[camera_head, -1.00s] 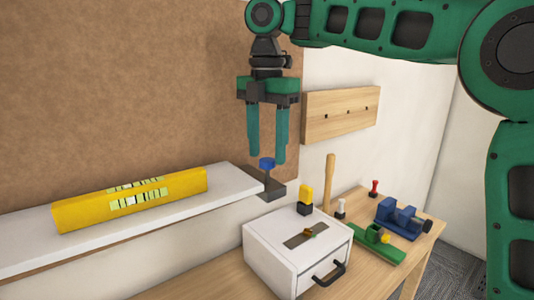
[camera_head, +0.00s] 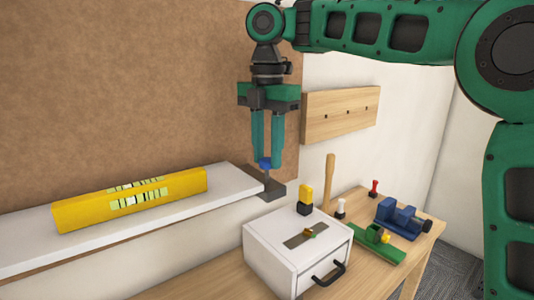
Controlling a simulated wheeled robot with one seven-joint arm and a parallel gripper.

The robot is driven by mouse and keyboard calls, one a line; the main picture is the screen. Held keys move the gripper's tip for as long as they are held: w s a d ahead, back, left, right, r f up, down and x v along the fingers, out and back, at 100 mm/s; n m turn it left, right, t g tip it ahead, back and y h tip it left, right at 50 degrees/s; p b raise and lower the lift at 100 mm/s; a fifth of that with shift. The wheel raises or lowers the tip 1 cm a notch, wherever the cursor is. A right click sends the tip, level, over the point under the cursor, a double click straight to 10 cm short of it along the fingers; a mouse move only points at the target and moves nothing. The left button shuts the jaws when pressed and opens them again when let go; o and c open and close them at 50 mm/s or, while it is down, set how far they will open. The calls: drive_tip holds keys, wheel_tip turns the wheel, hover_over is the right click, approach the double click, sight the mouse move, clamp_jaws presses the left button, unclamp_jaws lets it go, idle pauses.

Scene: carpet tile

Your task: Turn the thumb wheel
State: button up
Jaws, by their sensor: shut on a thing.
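The thumb wheel is a small blue knob (camera_head: 265,164) on a thin dark stem. The stem rises from a dark grey bracket (camera_head: 268,188) at the right end of the white shelf (camera_head: 225,181). My gripper (camera_head: 266,163) points straight down from above with its two green fingers closed around the blue knob. The fingers hide part of the knob's sides. The knob sits upright on its stem.
A yellow spirit level (camera_head: 130,200) lies on the shelf to the left. Below stand a white drawer box (camera_head: 295,255) with a black handle, a blue vise (camera_head: 402,217) and a green tool (camera_head: 375,245). A wooden rack (camera_head: 341,114) hangs on the wall behind.

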sight(267, 159)
drive_tip(key=shift+m, duration=0.3)
drive_tip(key=m, duration=0.5)
drive_tip(key=shift+r+m, duration=0.15)
drive_tip(key=shift+m, duration=0.15)
drive_tip(key=m, duration=0.5)
drive_tip(key=shift+w, duration=0.1)
idle(0.4)
drive_tip(key=o, duration=1)
drive_tip(key=shift+w, duration=0.1)
drive_tip(key=shift+o, duration=0.2)
wheel_tip(267, 159, up, 11)
drive_tip(key=shift+f, duration=0.2)
